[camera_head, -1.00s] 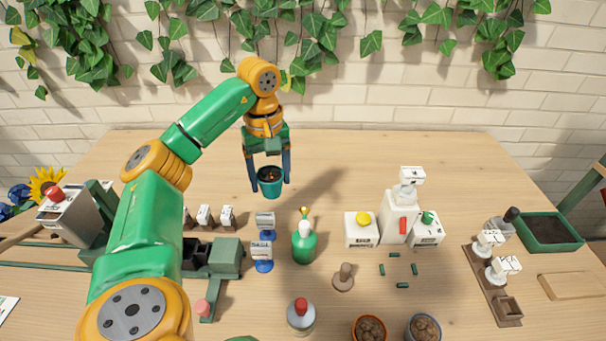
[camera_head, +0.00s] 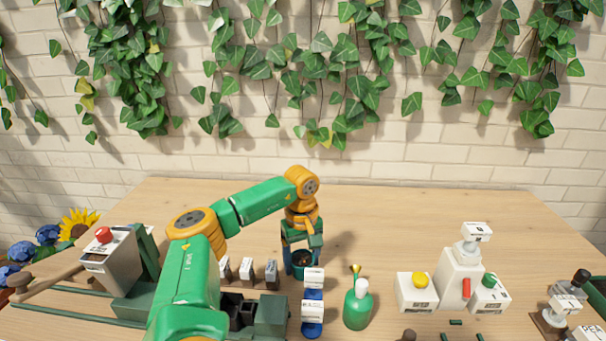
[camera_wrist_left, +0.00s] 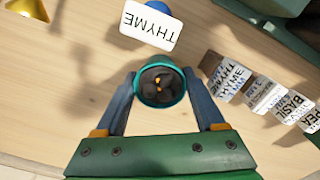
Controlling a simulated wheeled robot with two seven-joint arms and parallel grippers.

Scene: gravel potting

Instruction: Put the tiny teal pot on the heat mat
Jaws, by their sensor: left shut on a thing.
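The tiny teal pot (camera_head: 301,265), with dark soil and small orange bits inside, is between the fingers of my left gripper (camera_head: 302,255). In the left wrist view the fingers (camera_wrist_left: 159,90) press on both sides of the teal pot (camera_wrist_left: 142,97). In the head view the pot is just behind a white label card, which hides part of it. I cannot tell whether its base touches the table. I cannot make out a heat mat in the current views. My right gripper is not in view.
A THYME card (camera_wrist_left: 150,27) on a blue base stands close to the pot. White button boxes (camera_head: 416,291) are further right. The table's back middle (camera_head: 420,220) is clear.

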